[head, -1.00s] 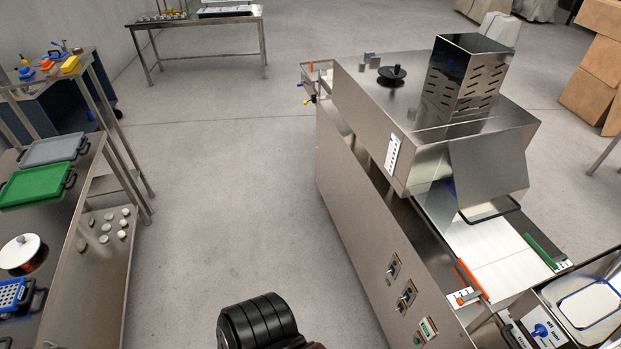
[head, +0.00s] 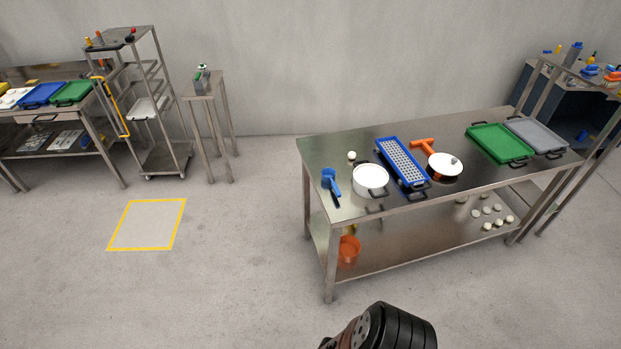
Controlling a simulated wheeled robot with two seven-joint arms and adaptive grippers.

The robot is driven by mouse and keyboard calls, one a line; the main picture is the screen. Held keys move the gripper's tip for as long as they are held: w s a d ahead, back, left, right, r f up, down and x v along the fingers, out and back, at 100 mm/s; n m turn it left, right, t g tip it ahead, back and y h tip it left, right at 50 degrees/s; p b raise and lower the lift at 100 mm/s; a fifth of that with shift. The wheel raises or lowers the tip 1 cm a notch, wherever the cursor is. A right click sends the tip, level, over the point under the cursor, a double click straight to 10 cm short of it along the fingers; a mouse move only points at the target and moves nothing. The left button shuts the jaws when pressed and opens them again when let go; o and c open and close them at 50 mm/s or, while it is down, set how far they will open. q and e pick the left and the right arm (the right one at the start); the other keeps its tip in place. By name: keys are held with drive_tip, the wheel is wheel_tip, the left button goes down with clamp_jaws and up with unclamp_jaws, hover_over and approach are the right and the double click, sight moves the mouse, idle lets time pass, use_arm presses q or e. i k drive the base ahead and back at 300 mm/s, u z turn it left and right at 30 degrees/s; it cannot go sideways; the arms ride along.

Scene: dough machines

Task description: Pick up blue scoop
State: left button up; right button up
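The blue scoop (head: 330,181) lies on the near left end of the steel table (head: 320,150), close to its left edge. A short dark piece, perhaps the end of its handle, shows just below it. A white pot (head: 371,181) stands right beside it on the right. Neither of my grippers is in view. Only a black ribbed part of my own arm shows at the bottom edge, well short of the table.
A blue perforated tray (head: 402,162), an orange tool (head: 423,142), a lidded pot (head: 444,167) and a green tray (head: 499,143) share the table. An orange bucket (head: 348,250) sits on its lower shelf. The floor around the yellow-taped square (head: 147,224) is clear.

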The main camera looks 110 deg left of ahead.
sight(328, 173)
drive_tip(key=u, duration=5.1)
